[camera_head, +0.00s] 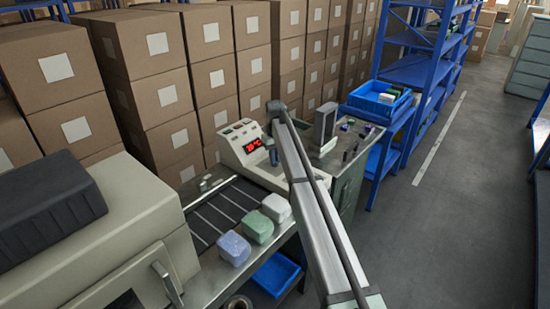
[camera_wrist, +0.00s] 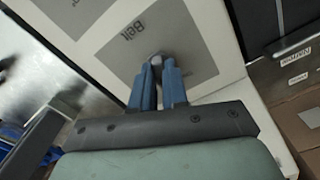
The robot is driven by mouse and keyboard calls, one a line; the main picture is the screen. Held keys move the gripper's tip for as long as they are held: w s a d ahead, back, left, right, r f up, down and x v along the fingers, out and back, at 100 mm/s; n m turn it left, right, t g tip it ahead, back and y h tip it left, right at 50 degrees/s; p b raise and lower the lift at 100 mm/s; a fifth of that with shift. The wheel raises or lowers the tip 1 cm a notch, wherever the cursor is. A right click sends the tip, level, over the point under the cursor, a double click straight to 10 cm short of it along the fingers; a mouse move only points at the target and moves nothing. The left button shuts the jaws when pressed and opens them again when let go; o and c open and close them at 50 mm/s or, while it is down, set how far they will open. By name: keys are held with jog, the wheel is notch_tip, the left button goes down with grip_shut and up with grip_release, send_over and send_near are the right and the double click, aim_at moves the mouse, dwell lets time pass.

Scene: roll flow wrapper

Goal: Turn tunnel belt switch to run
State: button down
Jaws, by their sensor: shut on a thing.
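The belt switch (camera_wrist: 154,61) is a small grey knob on a grey square plate marked "Belt" (camera_wrist: 190,47) in the wrist view. My gripper (camera_wrist: 160,68) has its two blue fingers closed on the knob. The fingers hide much of the knob, so I cannot tell which way it points. My gripper (camera_head: 271,153) is at the right part of this box, partly hidden by my arm.
A cream machine housing (camera_head: 130,210) stands at left. Stacked cartons (camera_head: 205,75) are behind. Blue shelves (camera_head: 420,70) stand at right, with open floor (camera_head: 455,200) beside.

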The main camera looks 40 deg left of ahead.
jog(key=shift+m, duration=0.6)
jog(key=c, duration=1.1)
grip_release()
jog(key=shift+c, duration=0.2)
jog(key=shift+r, duration=0.1)
notch_tip(320, 180, up, 14)
